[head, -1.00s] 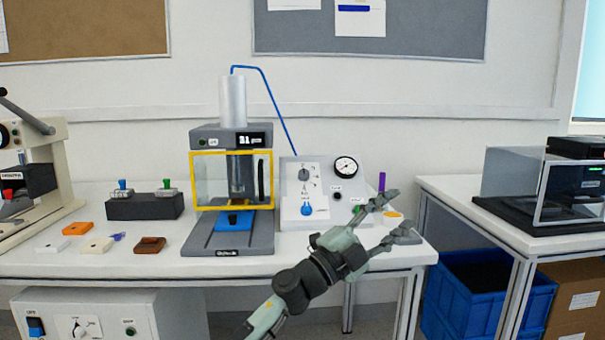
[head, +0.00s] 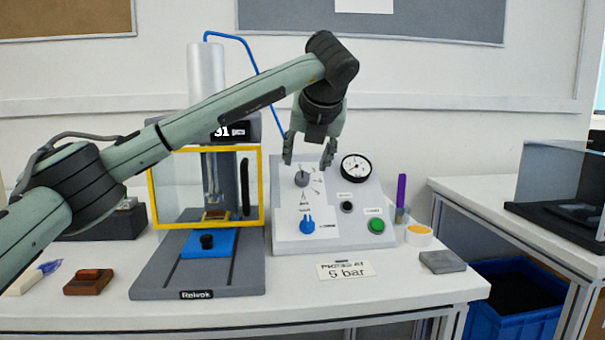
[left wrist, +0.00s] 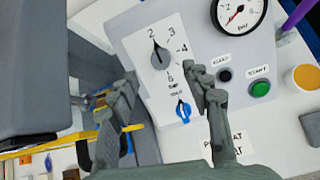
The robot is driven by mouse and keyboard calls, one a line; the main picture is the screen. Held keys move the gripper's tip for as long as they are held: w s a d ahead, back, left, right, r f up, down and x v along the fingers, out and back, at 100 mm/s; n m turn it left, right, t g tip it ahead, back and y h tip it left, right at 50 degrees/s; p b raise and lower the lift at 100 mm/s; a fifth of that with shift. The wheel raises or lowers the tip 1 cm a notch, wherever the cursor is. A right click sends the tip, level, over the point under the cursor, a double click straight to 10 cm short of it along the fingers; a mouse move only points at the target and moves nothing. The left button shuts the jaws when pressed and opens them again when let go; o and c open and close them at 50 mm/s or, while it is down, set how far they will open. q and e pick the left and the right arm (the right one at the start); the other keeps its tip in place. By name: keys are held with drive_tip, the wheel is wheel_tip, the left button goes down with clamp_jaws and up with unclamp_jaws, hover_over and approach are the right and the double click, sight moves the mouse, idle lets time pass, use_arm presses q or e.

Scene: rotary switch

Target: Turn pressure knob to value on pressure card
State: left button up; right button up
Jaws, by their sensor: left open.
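The pressure knob (head: 302,179) is a small dark grey knob on the sloped face of the light grey control panel (head: 345,230). In the left wrist view the knob (left wrist: 160,56) has numbers around it, and its pointer looks turned towards the 2. The white pressure card (head: 346,270) lies on the table in front of the panel; it reads "bar" with a digit like 5 or 6. My left gripper (head: 309,158) is open and empty, pointing down just above the knob, apart from it. In the left wrist view its fingers (left wrist: 166,80) stand either side below the knob, partly hiding the scale.
A blue knob (head: 307,226), a green button (head: 377,226), a black button (head: 346,207) and a gauge (head: 356,168) share the panel. The press (head: 198,265) with a yellow-framed guard stands left.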

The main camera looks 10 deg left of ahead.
sight(303, 176)
use_arm(q)
drive_tip(key=x, duration=0.6)
drive_tip(key=shift+w+f, duration=0.1)
drive_tip(key=shift+f, duration=0.05)
use_arm(e)
drive_tip(key=shift+s+d+f+g, duration=0.5)
drive_tip(key=shift+s+d+f, duration=0.15)
drive_tip(key=shift+s+d, duration=0.15)
use_arm(q)
drive_tip(key=shift+c, duration=0.2)
clamp_jaws()
use_arm(e)
drive_tip(key=shift+w, duration=0.1)
